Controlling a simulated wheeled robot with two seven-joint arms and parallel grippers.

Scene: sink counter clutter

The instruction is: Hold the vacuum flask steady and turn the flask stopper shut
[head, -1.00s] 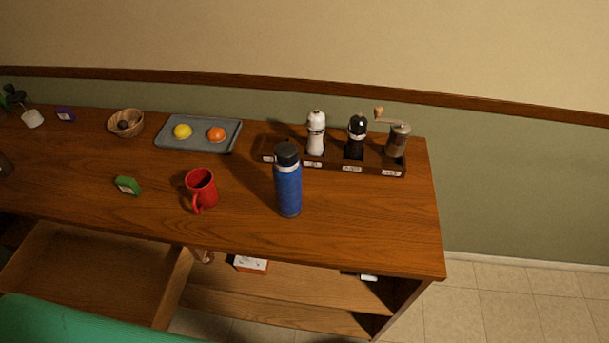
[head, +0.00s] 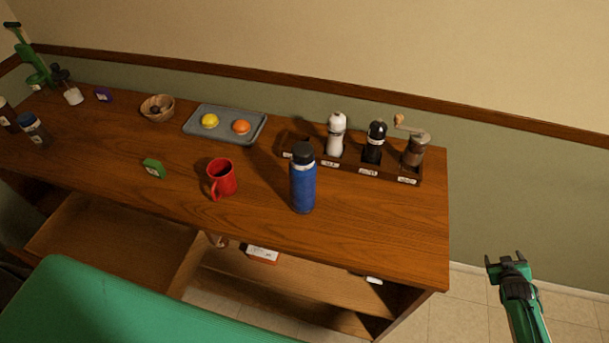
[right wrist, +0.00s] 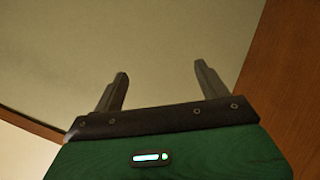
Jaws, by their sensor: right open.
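The blue vacuum flask (head: 302,184) stands upright on the wooden counter, near its front right part. Its black flask stopper (head: 303,153) sits on top of the flask; I cannot tell how tightly it is turned. My right gripper (head: 505,259) is to the right of the counter, well apart from the flask. It is open and empty; in the right wrist view its two fingers (right wrist: 160,82) are spread with nothing between them. My left gripper is not in view.
A red mug (head: 222,179) stands left of the flask. Behind the flask, a wooden rack (head: 398,178) holds a white mill (head: 336,136), a black mill (head: 374,143) and a crank grinder (head: 415,150). A grey tray (head: 225,131) holds yellow and orange fruit. A drawer (head: 115,245) is open below.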

